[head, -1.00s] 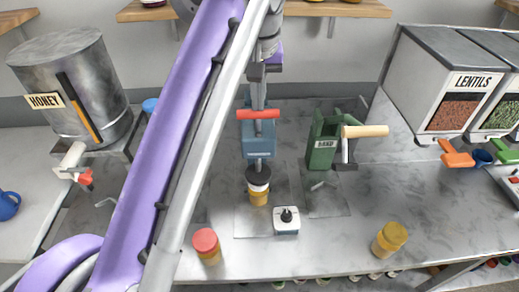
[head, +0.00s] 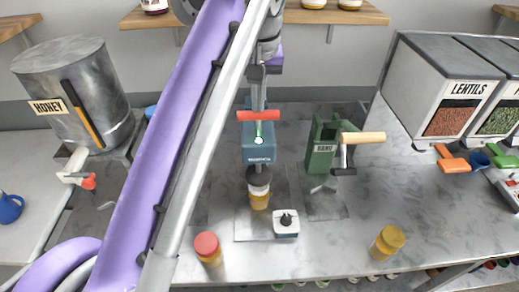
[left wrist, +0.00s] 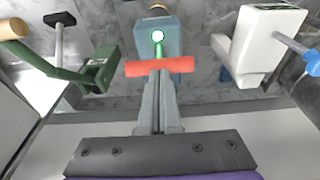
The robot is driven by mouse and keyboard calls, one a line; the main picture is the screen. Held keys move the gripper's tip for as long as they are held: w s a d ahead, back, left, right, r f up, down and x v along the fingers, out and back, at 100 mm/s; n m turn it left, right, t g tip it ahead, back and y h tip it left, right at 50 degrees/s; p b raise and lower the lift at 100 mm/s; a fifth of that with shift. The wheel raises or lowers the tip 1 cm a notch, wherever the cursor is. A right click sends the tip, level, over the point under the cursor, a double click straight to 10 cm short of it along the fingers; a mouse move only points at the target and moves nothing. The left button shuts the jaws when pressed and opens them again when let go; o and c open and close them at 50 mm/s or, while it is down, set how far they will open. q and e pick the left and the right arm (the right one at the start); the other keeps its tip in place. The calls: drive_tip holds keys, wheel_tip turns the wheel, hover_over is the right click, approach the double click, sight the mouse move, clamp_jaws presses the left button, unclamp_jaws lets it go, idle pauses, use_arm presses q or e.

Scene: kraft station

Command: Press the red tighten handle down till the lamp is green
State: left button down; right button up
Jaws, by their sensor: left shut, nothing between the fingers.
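The blue press (head: 259,152) stands on the worktop, with its red tighten handle (head: 258,115) across its upper part. The lamp (head: 259,140) on the press glows green, and a green streak runs from it toward the handle. A jar with a dark lid (head: 259,187) stands under the press. My left gripper (head: 259,104) is shut and empty, with its fingertips at the red handle from above. In the left wrist view the handle (left wrist: 160,66) crosses just beyond the fingertips, with the green lamp (left wrist: 158,36) behind. Exact contact cannot be told. My right gripper is out of view.
A green press (head: 320,150) with a wooden handle stands close on the right. A white box with a black knob (head: 286,224) is in front.

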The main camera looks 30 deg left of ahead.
use_arm(q)
wheel_tip(320, 180, up, 4)
drive_tip(key=shift+f+p, duration=0.1)
drive_tip(key=shift+p, duration=0.9)
wheel_tip(320, 180, up, 3)
drive_tip(key=shift+w+p, duration=0.1)
drive_tip(key=shift+p, duration=0.8)
wheel_tip(320, 180, up, 2)
drive_tip(key=shift+r, duration=0.2)
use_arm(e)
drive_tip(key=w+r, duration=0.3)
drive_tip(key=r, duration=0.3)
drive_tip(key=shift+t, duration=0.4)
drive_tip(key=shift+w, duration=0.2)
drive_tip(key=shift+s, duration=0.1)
